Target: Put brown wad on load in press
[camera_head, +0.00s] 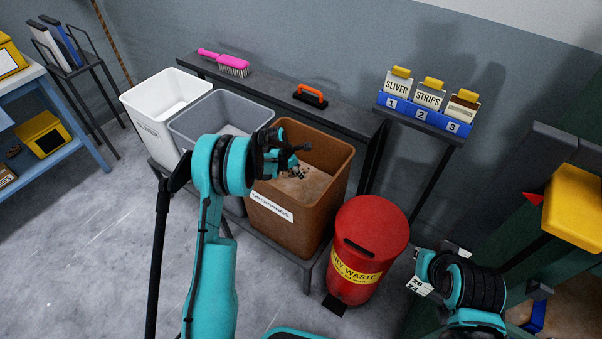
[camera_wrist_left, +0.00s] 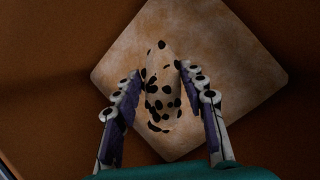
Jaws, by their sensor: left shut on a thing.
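A pale, brownish wad with black specks (camera_wrist_left: 162,95) is between the fingers of my left gripper (camera_wrist_left: 160,74) in the left wrist view. The gripper is shut on it, down inside the brown bin (camera_head: 330,190), whose front has a white label. In the head view the left gripper (camera_head: 297,172) reaches into this bin, and the wad is mostly hidden. The press appears to be the green structure at the right edge, with a brownish surface (camera_head: 572,308) low inside it. My right arm shows at the lower right, but its fingers cannot be seen.
A grey bin (camera_head: 185,128) and a white bin (camera_head: 137,110) stand left of the brown one. A red waste can (camera_head: 385,225) stands right of it. Behind are a shelf with a pink brush (camera_head: 224,62) and a blue card holder (camera_head: 430,117). A yellow box (camera_head: 578,205) juts out at right.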

